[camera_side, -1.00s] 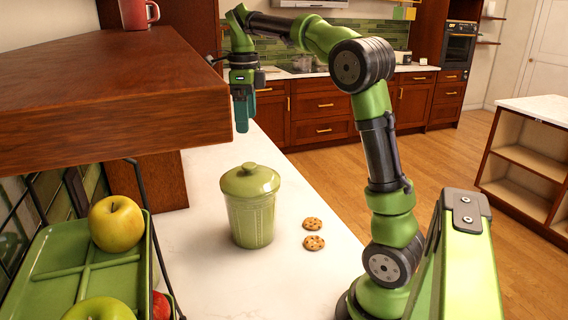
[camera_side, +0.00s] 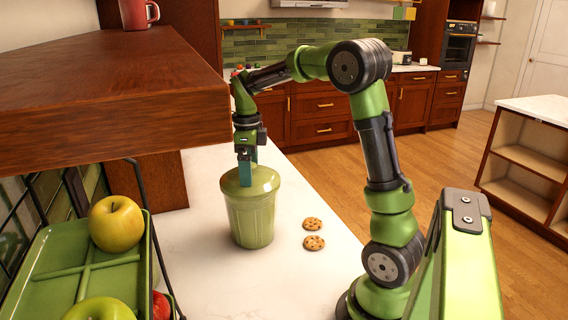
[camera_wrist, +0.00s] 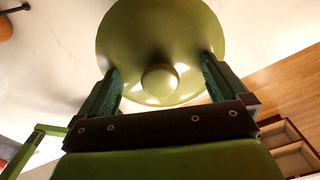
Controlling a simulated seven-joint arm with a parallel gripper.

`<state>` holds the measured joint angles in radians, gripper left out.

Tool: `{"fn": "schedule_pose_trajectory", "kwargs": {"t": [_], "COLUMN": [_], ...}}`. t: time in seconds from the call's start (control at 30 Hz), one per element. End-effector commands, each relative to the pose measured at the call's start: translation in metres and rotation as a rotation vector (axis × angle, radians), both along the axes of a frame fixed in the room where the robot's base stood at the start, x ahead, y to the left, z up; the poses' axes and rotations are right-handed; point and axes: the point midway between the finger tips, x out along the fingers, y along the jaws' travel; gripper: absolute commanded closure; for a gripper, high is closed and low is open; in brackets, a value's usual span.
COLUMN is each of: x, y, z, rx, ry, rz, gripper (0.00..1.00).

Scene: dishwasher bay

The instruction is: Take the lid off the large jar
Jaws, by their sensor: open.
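The large jar (camera_side: 250,218) is green with ribbed sides and stands upright on the white counter. Its round green lid (camera_side: 264,181) sits on top, and the lid also fills the upper middle of the wrist view (camera_wrist: 160,30). My gripper (camera_side: 247,180) points down over the lid, with its fingers at the lid's height. In the wrist view my gripper (camera_wrist: 160,78) is open, one teal finger on each side of the round knob (camera_wrist: 160,80). A gap shows between each finger and the knob. In the side view the fingers hide the knob.
Two cookies (camera_side: 313,233) lie on the counter (camera_side: 195,265) right of the jar. A wooden shelf (camera_side: 110,100) with a red mug (camera_side: 138,13) overhangs at the left. Below it, a green tray (camera_side: 45,262) holds apples (camera_side: 117,223). The counter in front of the jar is clear.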

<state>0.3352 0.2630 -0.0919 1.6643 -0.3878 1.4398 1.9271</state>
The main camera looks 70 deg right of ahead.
Motion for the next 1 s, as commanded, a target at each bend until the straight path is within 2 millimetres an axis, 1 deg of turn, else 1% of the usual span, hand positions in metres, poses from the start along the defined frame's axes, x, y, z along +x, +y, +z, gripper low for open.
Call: {"fn": "schedule_pose_trajectory", "kwargs": {"t": [0.17, 0.2, 0.27, 0.5, 0.57, 0.6, 1.0], "x": [0.0, 0.0, 0.0, -0.0002, -0.0004, -0.0005, -0.0011], "y": [-0.0001, -0.0001, -0.0001, -0.0001, -0.0001, -0.0002, -0.0008], "z": [-0.0006, -0.0006, -0.0005, -0.0014, -0.0018, -0.0022, -0.0031], "rx": [0.0, 0.0, 0.0, 0.0, 0.001, 0.0, -0.001], "ry": [0.0, 0.0, 0.0, 0.002, 0.004, 0.004, 0.007], "rz": [0.0, 0.0, 0.0, 0.0, 0.0, 0.0, 0.001], "gripper": [0.0, 0.02, 0.11, 0.47, 0.57, 0.59, 0.6]}}
